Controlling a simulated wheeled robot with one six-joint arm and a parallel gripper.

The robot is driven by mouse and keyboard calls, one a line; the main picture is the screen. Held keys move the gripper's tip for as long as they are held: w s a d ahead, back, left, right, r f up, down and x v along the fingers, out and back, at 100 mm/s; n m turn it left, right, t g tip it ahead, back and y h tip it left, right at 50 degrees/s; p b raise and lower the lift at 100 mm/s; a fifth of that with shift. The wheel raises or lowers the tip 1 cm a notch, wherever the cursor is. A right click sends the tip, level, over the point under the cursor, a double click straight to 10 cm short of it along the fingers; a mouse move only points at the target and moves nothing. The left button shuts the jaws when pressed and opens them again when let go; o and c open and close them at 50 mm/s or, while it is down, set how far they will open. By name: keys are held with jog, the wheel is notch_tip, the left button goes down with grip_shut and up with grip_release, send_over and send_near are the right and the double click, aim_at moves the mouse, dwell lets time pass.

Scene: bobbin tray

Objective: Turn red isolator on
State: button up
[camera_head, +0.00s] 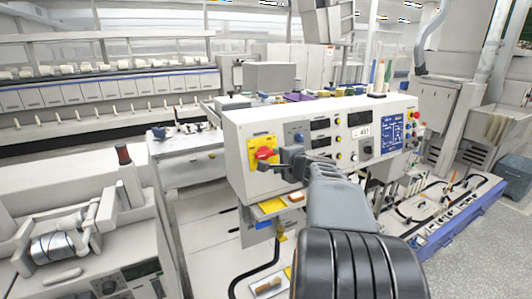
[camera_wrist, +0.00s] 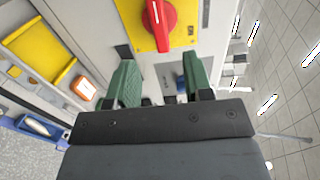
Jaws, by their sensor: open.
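The red isolator (camera_head: 264,153) is a red rotary handle on a yellow plate (camera_head: 257,142) at the left end of the white control panel's front. In the wrist view the red handle (camera_wrist: 161,24) lies top centre, with a white line along its grip, partly cut off by the top edge. My gripper (camera_head: 276,165) is just in front of the panel, to the lower right of the handle in the head view. In the wrist view its two green-padded fingers (camera_wrist: 158,70) are apart with nothing between them. The handle is beyond the fingertips, and they do not appear to touch it.
The white control panel (camera_head: 300,125) carries displays, buttons and a blue label right of the isolator. A yellow tray (camera_wrist: 48,52) shows at left in the wrist view. A machine with a dark red bobbin (camera_head: 124,154) stands at left.

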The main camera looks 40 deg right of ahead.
aim_at(268, 155)
jog(key=p+x, duration=0.2)
jog(key=x, duration=0.7)
jog(key=shift+w+f, duration=0.1)
jog(key=shift+w, duration=0.2)
grip_shut()
